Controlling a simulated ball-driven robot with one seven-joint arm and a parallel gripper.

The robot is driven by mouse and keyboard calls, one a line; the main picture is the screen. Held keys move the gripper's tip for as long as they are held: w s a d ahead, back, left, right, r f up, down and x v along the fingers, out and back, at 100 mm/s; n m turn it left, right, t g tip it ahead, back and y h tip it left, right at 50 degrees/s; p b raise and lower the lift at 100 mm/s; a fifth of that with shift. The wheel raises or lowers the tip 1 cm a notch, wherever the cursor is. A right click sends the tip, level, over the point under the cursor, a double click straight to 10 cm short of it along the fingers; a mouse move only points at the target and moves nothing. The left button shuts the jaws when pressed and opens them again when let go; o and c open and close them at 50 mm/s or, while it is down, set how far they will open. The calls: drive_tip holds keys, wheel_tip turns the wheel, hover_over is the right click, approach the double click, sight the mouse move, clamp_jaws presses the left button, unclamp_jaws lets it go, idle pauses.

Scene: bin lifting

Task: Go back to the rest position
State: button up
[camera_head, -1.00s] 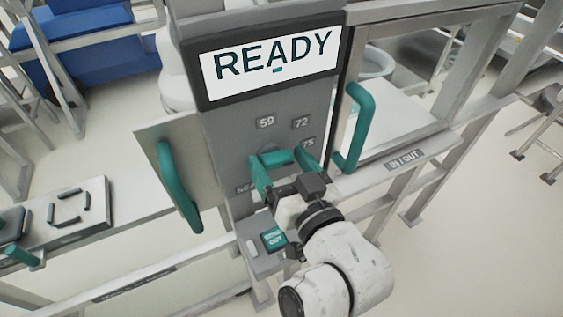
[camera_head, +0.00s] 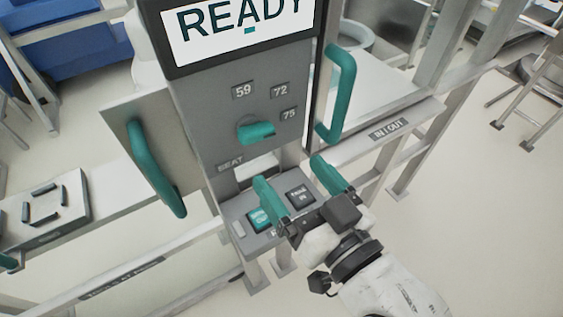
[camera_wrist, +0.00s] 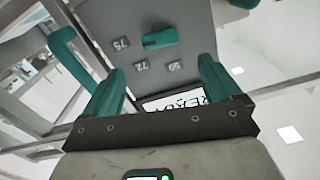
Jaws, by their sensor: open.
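My gripper (camera_head: 300,182) is open and empty, with its two teal fingers spread apart. In the head view it is in front of and over the shelf of buttons at the foot of the grey control panel (camera_head: 205,115). The teal knob (camera_head: 256,132) is on the panel above and behind it, clear of the fingers. In the wrist view the knob (camera_wrist: 160,38) shows beyond and between the fingertips (camera_wrist: 163,75). The wrist view is upside down to the panel.
The READY screen (camera_head: 240,28) tops the panel. A teal handle (camera_head: 155,168) is at left and another (camera_head: 340,92) at right. A button shelf (camera_head: 270,215) is under my gripper. A rail marked IN / OUT (camera_head: 388,128) runs right. A fixture plate (camera_head: 42,215) is far left. Open floor shows at right.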

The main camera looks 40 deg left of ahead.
drive_tip(key=shift+s+d, duration=0.2)
drive_tip(key=shift+d, duration=0.2)
drive_tip(key=w+d+f+m+h, duration=0.2)
drive_tip(key=d+f+m+h, duration=0.65)
drive_tip(key=d+f, duration=1.3)
drive_tip(key=s+d+f+m+g+h, duration=0.1)
drive_tip(key=s+d+f+g+h, duration=0.2)
drive_tip(key=s+d, duration=0.5)
drive_tip(key=s+d+f+m+g+h, duration=0.2)
drive_tip(key=s+d+f+h, duration=0.3)
drive_tip(key=s+d, duration=0.3)
drive_tip(key=d+f+g, duration=0.1)
drive_tip(key=d, duration=0.2)
drive_tip(key=shift+d, duration=0.2)
